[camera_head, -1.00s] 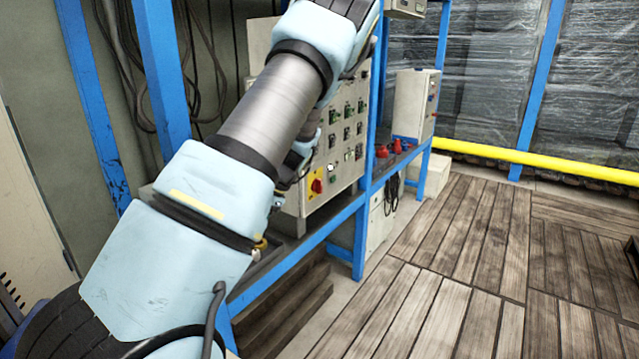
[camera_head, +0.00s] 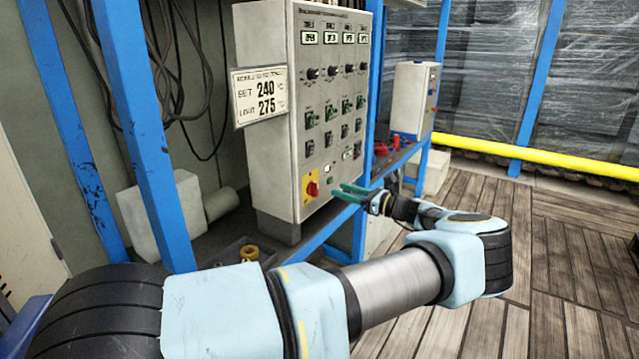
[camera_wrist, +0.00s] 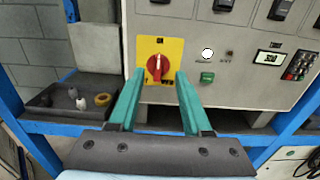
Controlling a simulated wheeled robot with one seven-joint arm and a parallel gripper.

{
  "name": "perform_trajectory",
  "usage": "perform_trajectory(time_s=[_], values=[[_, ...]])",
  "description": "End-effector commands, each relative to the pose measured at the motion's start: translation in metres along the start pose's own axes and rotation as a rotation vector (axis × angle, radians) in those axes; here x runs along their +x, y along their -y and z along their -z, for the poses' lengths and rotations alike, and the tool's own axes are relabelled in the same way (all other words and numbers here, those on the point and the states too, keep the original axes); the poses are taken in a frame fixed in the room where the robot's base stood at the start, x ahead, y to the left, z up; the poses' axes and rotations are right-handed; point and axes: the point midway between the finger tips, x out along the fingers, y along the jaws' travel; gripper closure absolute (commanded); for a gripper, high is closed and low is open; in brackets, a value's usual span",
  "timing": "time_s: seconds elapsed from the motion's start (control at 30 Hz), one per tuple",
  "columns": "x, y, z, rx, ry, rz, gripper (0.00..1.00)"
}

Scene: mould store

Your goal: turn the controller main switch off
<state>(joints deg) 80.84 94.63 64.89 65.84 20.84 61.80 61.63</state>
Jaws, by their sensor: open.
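The controller (camera_head: 325,110) is a light grey cabinet on the blue rack shelf, with rows of displays, knobs and switches. Its main switch (camera_head: 312,188) is a red rotary knob on a yellow plate at the panel's lower left. In the wrist view the red knob (camera_wrist: 157,67) shows between and beyond my fingertips, its pale pointer mark upright. My gripper (camera_head: 352,191) is open and empty, with its two teal fingers pointing at the panel. In the wrist view my gripper (camera_wrist: 160,76) appears lined up with the knob; whether the fingers touch it I cannot tell.
A green button (camera_wrist: 207,77) and a small keypad (camera_wrist: 298,65) sit right of the switch. A dark tray (camera_wrist: 72,100) with small parts and a yellow ring stands on the shelf to the left. Blue uprights (camera_head: 150,130) flank the cabinet; wooden floor is clear at right.

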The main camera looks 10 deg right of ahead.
Motion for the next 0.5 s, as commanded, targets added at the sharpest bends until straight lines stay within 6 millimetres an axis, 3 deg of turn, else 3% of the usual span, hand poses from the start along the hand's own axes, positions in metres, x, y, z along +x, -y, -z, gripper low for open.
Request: perform_trajectory(time_s=[0.3,0.5], values=[[0.061,-0.001,-0.002,-0.001,-0.001,-0.003,0.51],[0.082,-0.001,-0.001,-0.001,-0.002,-0.003,0.51]])
